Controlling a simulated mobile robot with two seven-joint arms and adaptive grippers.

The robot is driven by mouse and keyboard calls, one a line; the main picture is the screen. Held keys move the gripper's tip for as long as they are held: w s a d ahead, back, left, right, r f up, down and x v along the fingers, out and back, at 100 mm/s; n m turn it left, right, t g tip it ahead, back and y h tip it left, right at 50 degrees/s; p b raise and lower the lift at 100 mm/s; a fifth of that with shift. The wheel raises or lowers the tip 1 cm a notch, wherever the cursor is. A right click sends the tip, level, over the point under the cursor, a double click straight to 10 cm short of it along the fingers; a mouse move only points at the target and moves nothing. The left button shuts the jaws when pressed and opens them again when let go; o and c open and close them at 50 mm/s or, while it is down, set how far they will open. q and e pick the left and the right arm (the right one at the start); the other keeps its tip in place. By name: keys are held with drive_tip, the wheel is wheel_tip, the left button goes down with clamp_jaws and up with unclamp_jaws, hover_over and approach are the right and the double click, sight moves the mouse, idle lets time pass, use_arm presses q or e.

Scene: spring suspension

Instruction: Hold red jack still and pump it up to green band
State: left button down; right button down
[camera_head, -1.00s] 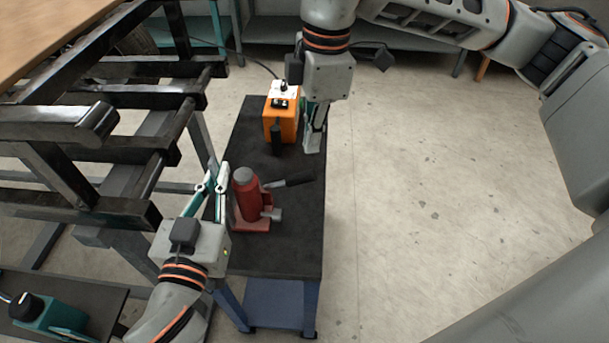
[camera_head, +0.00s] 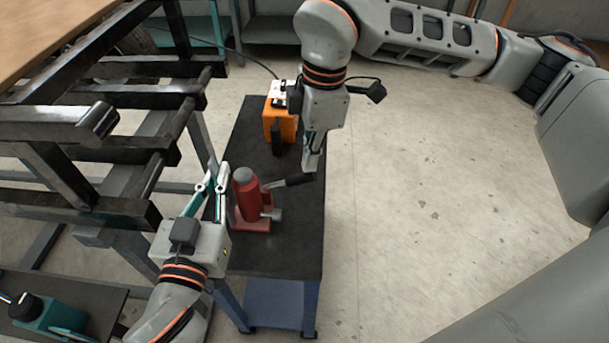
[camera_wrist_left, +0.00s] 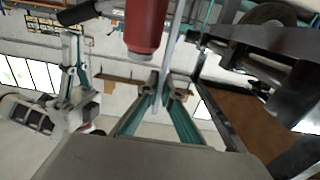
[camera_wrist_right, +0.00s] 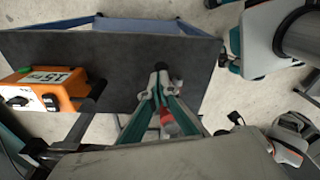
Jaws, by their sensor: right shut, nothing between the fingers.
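I cannot make out a green band.
An orange box (camera_head: 281,122) with a cable stands on the trolley behind the jack. A dark metal frame (camera_head: 120,150) fills the left side. A teal device (camera_head: 48,315) sits at the lower left. The floor right of the trolley is clear.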

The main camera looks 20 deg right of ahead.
sight(309, 180)
drive_tip(key=shift+a+f, duration=0.1)
drive_tip(key=shift+f, duration=0.8)
drive_tip(key=shift+f, duration=2.2)
drive_tip(key=d, duration=0.2)
drive_tip(key=d+r, duration=0.1)
drive_tip(key=shift+s, duration=0.3)
drive_tip(key=shift+r, duration=0.1)
wheel_tip(309, 180, up, 12)
drive_tip(key=d, duration=0.1)
